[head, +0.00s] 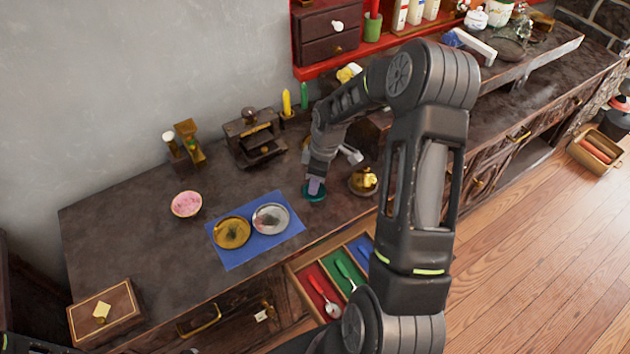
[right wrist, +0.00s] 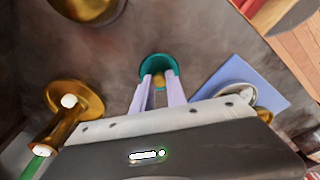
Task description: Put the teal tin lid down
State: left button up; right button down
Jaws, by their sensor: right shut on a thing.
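The teal tin lid (head: 313,197) is a small dark teal disc low at the counter top, left of a gold lidded pot (head: 364,181). It also shows in the right wrist view (right wrist: 148,66). My right gripper (head: 316,187) is above the lid, pointing down. In the right wrist view its two pale fingers (right wrist: 158,80) are shut on a small gold knob at the middle of the lid. I cannot tell whether the lid touches the counter. My left gripper is out of view.
A blue mat (head: 238,262) with a gold dish (head: 232,232) and a silver dish (head: 271,218) lies left of the lid. A pink bowl (head: 186,204) stands farther left. An open drawer (head: 295,275) juts out in front. Bare counter surrounds the lid.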

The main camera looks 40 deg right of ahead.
aim_at(322, 192)
jog(key=shift+f, duration=0.2)
jog(key=c, duration=1.3)
grip_release()
jog(key=shift+r, duration=0.1)
jog(key=shift+c, duration=0.2)
jog(key=shift+r, duration=0.1)
notch_tip(322, 192, up, 12)
jog(key=s+d+b, duration=0.1)
jog(key=shift+s, duration=0.2)
